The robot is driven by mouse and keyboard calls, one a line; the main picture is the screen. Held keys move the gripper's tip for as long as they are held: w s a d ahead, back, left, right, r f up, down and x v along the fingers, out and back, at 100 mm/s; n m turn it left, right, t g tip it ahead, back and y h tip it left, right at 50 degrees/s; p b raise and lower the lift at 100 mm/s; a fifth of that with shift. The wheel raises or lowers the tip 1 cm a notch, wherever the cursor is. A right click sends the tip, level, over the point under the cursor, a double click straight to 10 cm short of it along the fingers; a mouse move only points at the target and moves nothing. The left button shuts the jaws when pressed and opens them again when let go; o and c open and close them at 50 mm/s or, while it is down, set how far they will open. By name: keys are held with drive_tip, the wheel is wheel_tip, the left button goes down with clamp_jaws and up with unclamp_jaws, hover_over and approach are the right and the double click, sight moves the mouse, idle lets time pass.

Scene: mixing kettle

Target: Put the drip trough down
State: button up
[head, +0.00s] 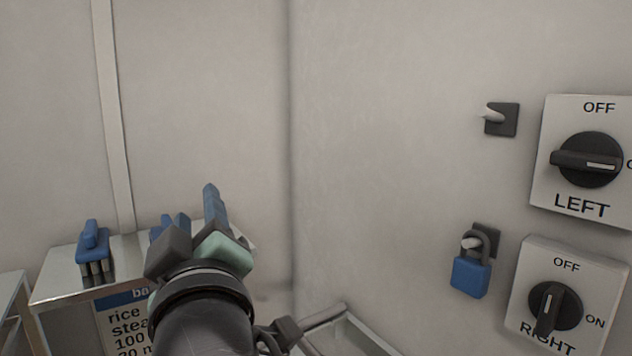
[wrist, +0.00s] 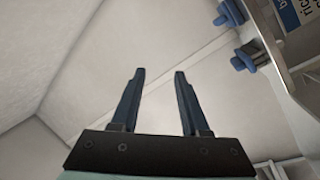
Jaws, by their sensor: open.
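My gripper (wrist: 160,72) is open, with its two dark blue fingers apart and nothing between them in the wrist view. In the head view its blue fingers point up and away, near the right end of a metal shelf. A grey metal-rimmed, open tray-like thing (head: 347,335) shows at the bottom edge of the head view, to the right of my arm. It is cut off, and I cannot tell whether it is the drip trough. My arm hides part of the area beside it.
A metal shelf (head: 62,284) with a blue-headed label (head: 122,318) and a blue-handled item (head: 93,250) stands at the left. On the right wall are a LEFT switch (head: 587,160), a RIGHT switch (head: 556,308), a blue padlock (head: 470,276) on a peg, and an empty peg (head: 501,118).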

drive_tip(key=s+d+r+m+t+h, duration=0.7)
drive_tip(key=s+d+r+m+t, duration=0.2)
drive_tip(key=s+d+r+m, duration=0.4)
drive_tip(key=shift+s+r, duration=0.2)
drive_tip(key=shift+r, duration=0.15)
